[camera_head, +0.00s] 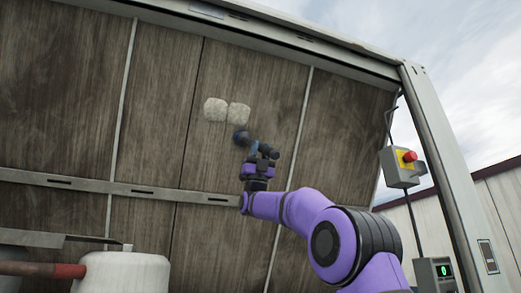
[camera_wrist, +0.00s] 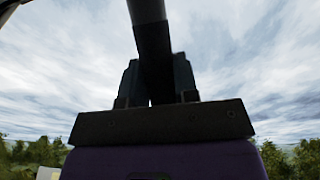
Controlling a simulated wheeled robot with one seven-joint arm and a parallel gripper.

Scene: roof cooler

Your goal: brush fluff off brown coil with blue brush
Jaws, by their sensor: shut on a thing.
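The brown coil (camera_head: 160,110) is a tall, tilted surface of brown panels split by pale strips. Two pale clumps of fluff sit side by side on its upper middle, a left one (camera_head: 215,109) and a right one (camera_head: 238,113). The blue brush (camera_head: 241,138) shows a dark blue round head just below the right clump; whether it touches the coil I cannot tell. My gripper (camera_head: 261,160) is below and right of the head. In the wrist view my gripper (camera_wrist: 156,80) is shut on the dark brush handle (camera_wrist: 150,38); the head is out of that view.
A pale metal rail (camera_head: 120,190) crosses the coil below the brush. A white tank (camera_head: 122,272) and a reddish pipe (camera_head: 40,269) are at lower left.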

